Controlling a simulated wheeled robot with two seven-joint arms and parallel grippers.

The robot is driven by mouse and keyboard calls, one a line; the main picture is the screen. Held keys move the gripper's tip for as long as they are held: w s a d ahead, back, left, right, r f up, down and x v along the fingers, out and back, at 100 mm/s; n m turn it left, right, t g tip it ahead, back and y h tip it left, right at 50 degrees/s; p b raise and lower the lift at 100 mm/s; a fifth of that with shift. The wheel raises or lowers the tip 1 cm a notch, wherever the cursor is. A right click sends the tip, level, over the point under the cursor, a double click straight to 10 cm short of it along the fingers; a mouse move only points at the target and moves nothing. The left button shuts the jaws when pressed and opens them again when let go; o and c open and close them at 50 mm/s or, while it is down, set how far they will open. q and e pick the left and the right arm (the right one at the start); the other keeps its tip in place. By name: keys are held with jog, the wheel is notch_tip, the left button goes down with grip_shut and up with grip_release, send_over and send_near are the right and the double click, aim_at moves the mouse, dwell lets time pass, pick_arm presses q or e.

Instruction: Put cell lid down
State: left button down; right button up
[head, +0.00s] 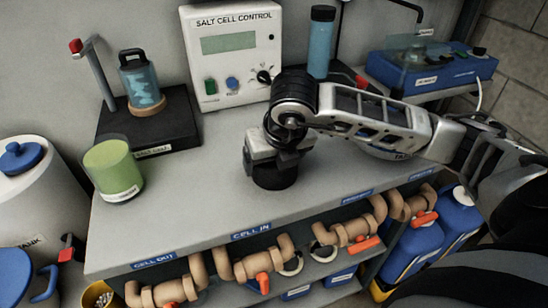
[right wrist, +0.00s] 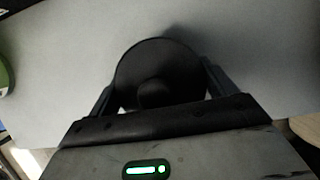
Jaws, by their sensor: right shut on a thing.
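The cell lid (head: 273,178) is a black round piece with a knob in its middle; the right wrist view shows it from above (right wrist: 135,68). My right gripper (head: 270,155) is shut on it, with one finger at each side of the knob or rim. The lid is at the bench top, at its middle; I cannot tell whether it touches the surface. The clear cell (head: 143,86) with blue contents stands upright on a black stand (head: 165,128) at the left back. My left gripper is not in view.
The salt cell control box (head: 236,60) stands behind my right gripper, with a blue bottle (head: 319,45) beside it. A green beaker (head: 113,168) is at the left. The grey bench top (head: 200,205) is clear around the lid. Pipes with orange valves (head: 263,281) run below its front edge.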

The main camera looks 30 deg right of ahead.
jog(key=shift+f, duration=0.15)
jog(key=o, duration=0.9)
jog(key=shift+c, duration=0.2)
jog(key=v, duration=1)
jog(key=shift+s+a+r, duration=0.1)
jog(key=shift+s+r, duration=0.05)
jog(key=shift+r, duration=0.2)
jog(key=shift+s+r, duration=0.25)
jog(key=shift+r, duration=0.35)
jog(key=shift+s, duration=0.1)
